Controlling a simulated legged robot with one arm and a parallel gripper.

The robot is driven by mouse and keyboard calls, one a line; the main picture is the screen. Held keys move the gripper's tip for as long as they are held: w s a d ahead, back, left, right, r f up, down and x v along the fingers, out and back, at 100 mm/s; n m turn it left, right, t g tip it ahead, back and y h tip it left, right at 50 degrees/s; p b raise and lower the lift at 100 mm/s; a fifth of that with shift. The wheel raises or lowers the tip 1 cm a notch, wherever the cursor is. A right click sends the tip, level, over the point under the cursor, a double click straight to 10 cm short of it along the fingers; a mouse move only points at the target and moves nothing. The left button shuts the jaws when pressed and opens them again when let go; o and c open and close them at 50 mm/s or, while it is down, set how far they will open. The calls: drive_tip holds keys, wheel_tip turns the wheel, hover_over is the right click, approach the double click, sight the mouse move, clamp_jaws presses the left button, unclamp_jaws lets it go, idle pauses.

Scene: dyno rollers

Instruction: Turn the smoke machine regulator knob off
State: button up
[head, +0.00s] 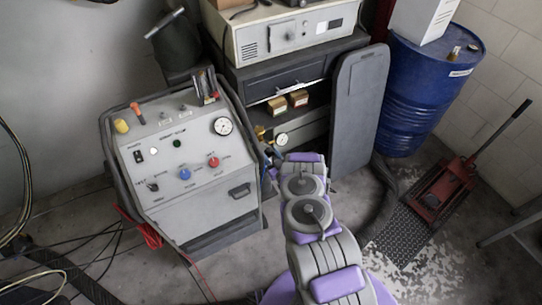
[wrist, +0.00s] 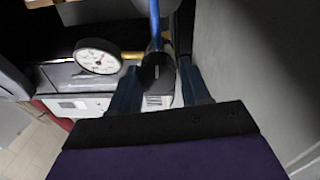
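A round white pressure gauge (wrist: 97,56) with a brass fitting (wrist: 133,55) shows in the wrist view. Beside it is a dark regulator knob (wrist: 157,74) with a light mark, below a blue hose (wrist: 155,22). My gripper (wrist: 161,70) has its two blue-grey fingers apart, one on each side of the knob. Whether they touch it I cannot tell. In the head view the gauge (head: 281,140) sits at the shelf front, and my gripper (head: 272,157) is just below and left of it. The knob is hard to make out there.
A grey machine (head: 190,165) with coloured knobs and a gauge stands close left of my arm. A grey panel (head: 358,110) leans right of the shelf. A blue barrel (head: 425,90) and red jack (head: 440,190) stand further right. Cables lie on the floor.

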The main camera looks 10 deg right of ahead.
drive_tip(key=shift+d, duration=0.15)
drive_tip(key=c, duration=0.6)
drive_tip(key=shift+s+p, duration=0.1)
drive_tip(key=shift+p, duration=0.2)
